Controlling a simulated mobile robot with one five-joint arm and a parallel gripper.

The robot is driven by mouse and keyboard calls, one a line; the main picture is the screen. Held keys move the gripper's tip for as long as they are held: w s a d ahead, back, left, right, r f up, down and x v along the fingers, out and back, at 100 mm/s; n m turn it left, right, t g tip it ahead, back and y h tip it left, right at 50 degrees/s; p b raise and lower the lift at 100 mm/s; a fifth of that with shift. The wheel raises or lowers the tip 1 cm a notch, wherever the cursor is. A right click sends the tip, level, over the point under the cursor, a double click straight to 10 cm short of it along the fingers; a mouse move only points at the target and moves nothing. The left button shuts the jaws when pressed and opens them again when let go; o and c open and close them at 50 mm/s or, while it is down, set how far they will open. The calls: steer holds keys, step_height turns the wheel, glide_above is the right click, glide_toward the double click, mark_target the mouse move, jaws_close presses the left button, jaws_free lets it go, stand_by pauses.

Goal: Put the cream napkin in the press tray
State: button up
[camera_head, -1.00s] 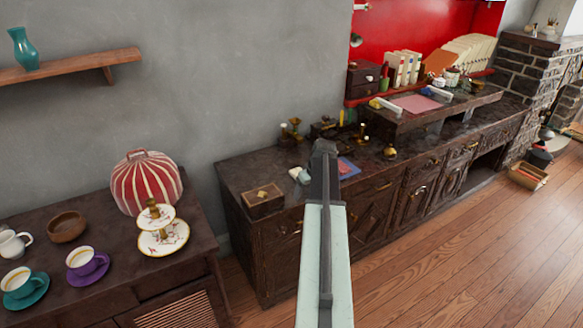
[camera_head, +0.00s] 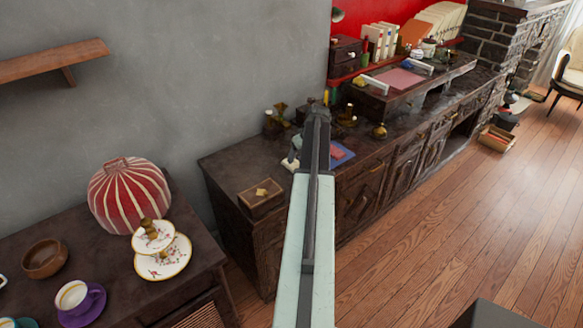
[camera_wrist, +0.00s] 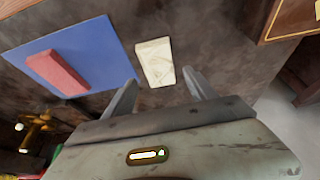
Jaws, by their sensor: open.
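The cream napkin (camera_wrist: 156,62) looks like a small folded pad on the dark cabinet top in the wrist view. It lies beside a blue mat (camera_wrist: 72,55) that bears a red block (camera_wrist: 57,73). My gripper (camera_wrist: 160,88) is open and empty; the napkin lies just beyond and roughly between its fingertips. I cannot tell whether they touch it. In the head view my gripper (camera_head: 318,115) is over the cabinet, and a pale item (camera_head: 290,162), probably the napkin, is partly hidden by my arm. I cannot tell which item is the press tray.
A wooden box (camera_head: 261,195) stands near the cabinet's left end. A raised shelf (camera_head: 428,85) bears a pink sheet (camera_head: 398,79). A side table at left bears a striped dome (camera_head: 130,195) and cups.

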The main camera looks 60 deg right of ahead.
mark_target(295, 165)
steer(key=shift+x, duration=0.8)
steer(key=shift+r, duration=0.1)
steer(key=b+x, duration=0.5)
steer(key=shift+d, duration=0.2)
steer(key=c, duration=1.3)
steer(key=shift+o, duration=0.2)
step_height(295, 165, up, 10)
steer(key=p, duration=1)
